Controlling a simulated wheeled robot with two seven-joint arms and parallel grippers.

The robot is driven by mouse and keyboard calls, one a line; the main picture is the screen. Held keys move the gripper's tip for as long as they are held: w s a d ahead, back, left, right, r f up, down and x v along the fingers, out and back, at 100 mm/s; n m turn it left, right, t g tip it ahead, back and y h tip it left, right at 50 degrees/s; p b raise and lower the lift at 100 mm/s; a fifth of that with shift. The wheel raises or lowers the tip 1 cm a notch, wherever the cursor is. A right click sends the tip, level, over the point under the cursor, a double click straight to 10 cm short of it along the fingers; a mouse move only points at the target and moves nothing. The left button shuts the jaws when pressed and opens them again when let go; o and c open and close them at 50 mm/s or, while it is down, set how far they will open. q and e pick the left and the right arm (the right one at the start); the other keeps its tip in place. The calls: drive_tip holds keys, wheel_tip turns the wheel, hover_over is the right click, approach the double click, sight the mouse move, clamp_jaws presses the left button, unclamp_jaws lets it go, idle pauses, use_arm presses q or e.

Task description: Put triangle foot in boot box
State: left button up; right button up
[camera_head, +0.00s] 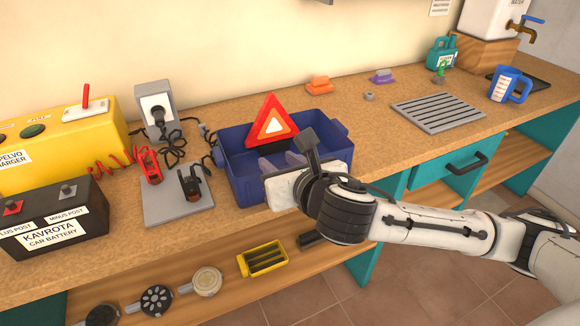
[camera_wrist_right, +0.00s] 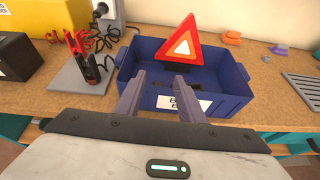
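The blue boot box (camera_head: 240,185) stands on the wooden workbench; its white label shows in the right wrist view (camera_wrist_right: 185,102). A red and white warning triangle (camera_head: 271,124) stands upright in the box, towards its back. In the wrist view a dark piece (camera_wrist_right: 182,70) shows under the triangle, and other dark shapes lie on the box floor; I cannot tell which is the triangle foot. My right gripper (camera_wrist_right: 160,78) is open, its two grey fingers apart over the front wall of the box, with nothing between them. My left gripper is not in view.
A grey plate with red and black clamps (camera_head: 177,195) lies left of the box. A car battery (camera_head: 52,222) and yellow charger (camera_head: 65,155) stand further left. A yellow tray (camera_head: 263,258) is on the shelf below.

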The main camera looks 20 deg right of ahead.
drive_tip(key=s+a+f+m+g+y, duration=0.2)
drive_tip(key=s+a+f+m, duration=0.2)
drive_tip(key=f+m, duration=0.35)
drive_tip(key=s+a+f+m+g+y, duration=0.1)
drive_tip(key=s+a+f+m+y, duration=0.15)
drive_tip(key=f+m, duration=0.55)
drive_tip(key=s+d+f+m+g+h, duration=0.1)
drive_tip(key=s+d+f+m, duration=0.1)
drive_tip(key=s+f+m, duration=0.7)
drive_tip(key=s+d+f+m+h, duration=0.1)
drive_tip(key=s+d+f+m, duration=0.2)
drive_tip(key=s+f+m, duration=0.6)
drive_tip(key=shift+f+g, duration=0.15)
drive_tip(key=shift+g, duration=0.25)
